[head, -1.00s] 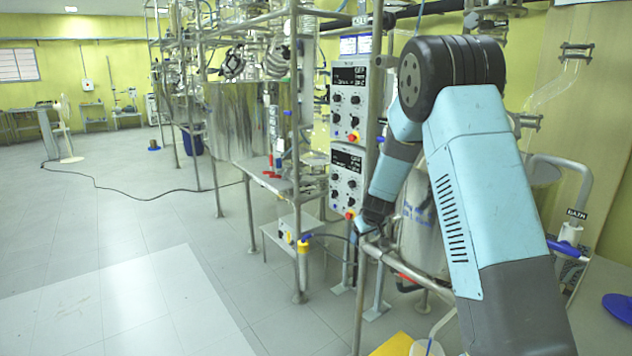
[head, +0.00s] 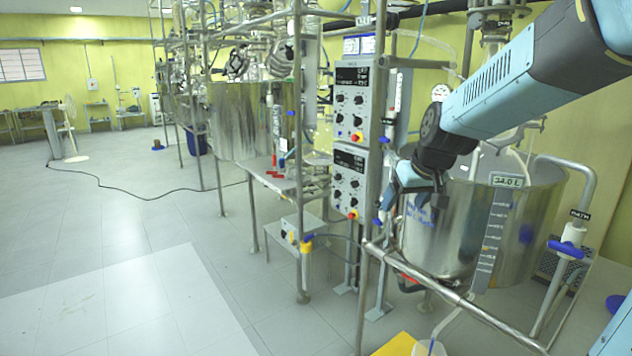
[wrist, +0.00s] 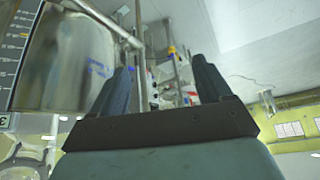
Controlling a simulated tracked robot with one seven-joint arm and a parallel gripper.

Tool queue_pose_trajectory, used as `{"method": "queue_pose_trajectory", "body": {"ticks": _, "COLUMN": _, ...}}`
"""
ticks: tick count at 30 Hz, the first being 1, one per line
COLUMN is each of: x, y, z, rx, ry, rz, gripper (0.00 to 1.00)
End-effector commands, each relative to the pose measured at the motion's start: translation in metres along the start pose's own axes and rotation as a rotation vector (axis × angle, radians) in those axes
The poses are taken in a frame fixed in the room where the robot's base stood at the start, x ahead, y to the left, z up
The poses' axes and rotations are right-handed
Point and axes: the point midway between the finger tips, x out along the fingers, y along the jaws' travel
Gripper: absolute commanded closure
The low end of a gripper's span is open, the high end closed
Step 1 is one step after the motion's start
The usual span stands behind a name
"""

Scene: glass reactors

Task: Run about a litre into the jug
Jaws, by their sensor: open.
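A steel vessel (head: 425,235) stands right of centre in the head view, with a level scale (head: 492,235) and a tag that seems to read 32.0 L. A pipe with a blue-handled valve (head: 567,248), tagged BATH, stands at its right. A whitish container (head: 430,347), possibly the jug, is cut off at the bottom edge. My gripper (head: 412,205) is in front of the vessel's upper left side, apart from the valve. In the wrist view my gripper (wrist: 160,75) is open and empty, with the vessel (wrist: 68,65) at upper left, seen upside down.
A metal rail (head: 450,293) runs in front of the vessel. A control panel column (head: 350,130) stands left of my gripper. A yellow object (head: 397,345) lies at the bottom. A blue-handled valve (head: 306,240) is on the frame at left.

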Motion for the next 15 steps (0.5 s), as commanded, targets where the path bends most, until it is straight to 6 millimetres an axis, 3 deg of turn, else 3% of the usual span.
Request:
{"method": "queue_pose_trajectory", "body": {"ticks": 1, "x": -0.015, "y": -0.001, "z": 0.010, "rx": 0.009, "ry": 0.003, "rz": 0.004, "gripper": 0.22}}
{"method": "queue_pose_trajectory", "body": {"ticks": 6, "x": -0.054, "y": -0.007, "z": 0.047, "rx": 0.048, "ry": -0.006, "rz": 0.022, "gripper": 0.22}}
{"method": "queue_pose_trajectory", "body": {"ticks": 15, "x": -0.108, "y": -0.014, "z": 0.119, "rx": 0.124, "ry": -0.023, "rz": 0.077, "gripper": 0.22}}
